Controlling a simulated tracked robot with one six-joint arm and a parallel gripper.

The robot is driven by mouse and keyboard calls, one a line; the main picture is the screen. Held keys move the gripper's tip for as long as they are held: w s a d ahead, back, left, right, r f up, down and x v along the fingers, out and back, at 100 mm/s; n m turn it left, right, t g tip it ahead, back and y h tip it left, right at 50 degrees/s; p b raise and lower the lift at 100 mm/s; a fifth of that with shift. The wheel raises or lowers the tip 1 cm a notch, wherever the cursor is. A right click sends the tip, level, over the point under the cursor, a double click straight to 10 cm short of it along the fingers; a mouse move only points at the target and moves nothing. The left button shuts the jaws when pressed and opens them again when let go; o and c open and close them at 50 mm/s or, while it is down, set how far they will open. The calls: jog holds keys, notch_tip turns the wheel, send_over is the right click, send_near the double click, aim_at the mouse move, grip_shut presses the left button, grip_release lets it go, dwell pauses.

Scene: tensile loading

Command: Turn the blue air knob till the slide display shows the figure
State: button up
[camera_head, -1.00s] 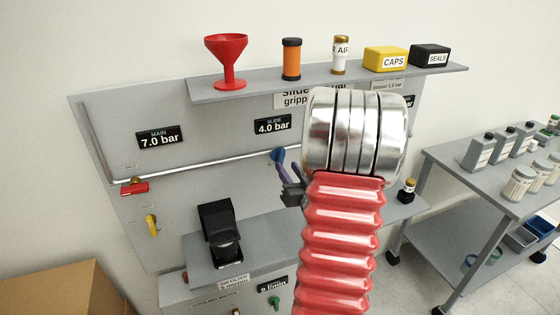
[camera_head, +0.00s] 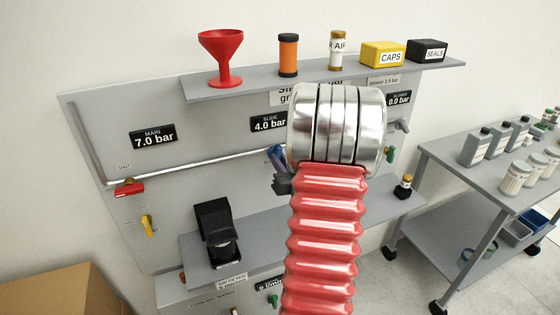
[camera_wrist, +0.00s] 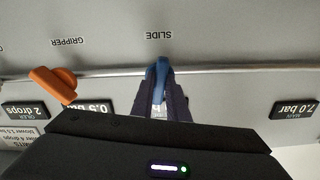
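The blue air knob (camera_wrist: 161,68) sits on the grey pipe under the SLIDE label in the wrist view, which shows the panel upside down. My gripper (camera_wrist: 161,86) has one finger on each side of the knob's handle, seemingly touching both sides. In the head view the knob (camera_head: 275,152) shows just left of my arm's silver joint, which hides most of the gripper. The slide display (camera_head: 268,123) reads 4.0 bar. In the wrist view it is mostly hidden behind the fingers.
An orange knob (camera_wrist: 53,84) stands beside the gripper in the wrist view. The main display (camera_head: 153,136) reads 7.0 bar. A shelf above holds a red funnel (camera_head: 222,58) and containers. A black device (camera_head: 217,233) stands on the lower ledge. A bottle cart (camera_head: 480,200) is at right.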

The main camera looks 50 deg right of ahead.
grip_shut()
jog(key=shift+m, duration=0.3)
jog(key=o, duration=0.6)
grip_release()
jog(key=shift+s+a, duration=0.1)
